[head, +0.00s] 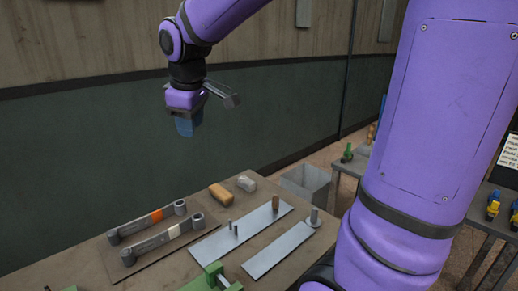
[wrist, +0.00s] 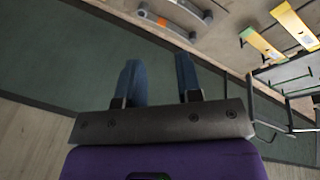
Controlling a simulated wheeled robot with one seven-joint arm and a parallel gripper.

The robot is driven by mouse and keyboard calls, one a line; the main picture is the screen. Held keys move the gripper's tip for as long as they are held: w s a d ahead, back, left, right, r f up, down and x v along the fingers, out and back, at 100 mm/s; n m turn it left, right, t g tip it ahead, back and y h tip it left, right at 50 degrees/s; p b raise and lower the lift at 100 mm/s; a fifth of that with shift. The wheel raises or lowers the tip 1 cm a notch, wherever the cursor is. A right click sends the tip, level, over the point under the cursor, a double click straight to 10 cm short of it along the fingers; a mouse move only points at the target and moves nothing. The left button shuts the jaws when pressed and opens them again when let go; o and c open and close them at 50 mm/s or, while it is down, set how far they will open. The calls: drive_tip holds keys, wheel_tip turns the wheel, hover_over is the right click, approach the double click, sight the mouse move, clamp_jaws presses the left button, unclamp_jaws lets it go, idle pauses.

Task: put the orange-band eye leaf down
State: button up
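The orange-band eye leaf (head: 140,223) is a grey bar with an eye at each end and an orange band round its middle. It rests on a brown board (head: 152,257) on the table, behind a similar white-band leaf (head: 155,243). My gripper (head: 187,130) is high above the table's far side, apart from both leaves. In the wrist view its blue fingers (wrist: 158,64) are spread with nothing between them. The orange-band leaf also shows at the top of the wrist view (wrist: 176,28), beyond the fingertips.
Two flat grey plates (head: 216,243) (head: 268,258) with upright pins lie right of the leaves. An orange-brown block (head: 220,194) and a pale block (head: 246,184) lie at the back. A green fixture (head: 212,277) is at the front. A grey bin (head: 308,188) stands beyond the table.

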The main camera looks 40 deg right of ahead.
drive_tip(key=s+d+m+t+y, duration=0.1)
drive_tip(key=s+m, duration=0.6)
drive_tip(key=s, duration=1.3)
drive_tip(key=shift+s+d+f+t, duration=0.15)
drive_tip(key=shift+d+t, duration=0.35)
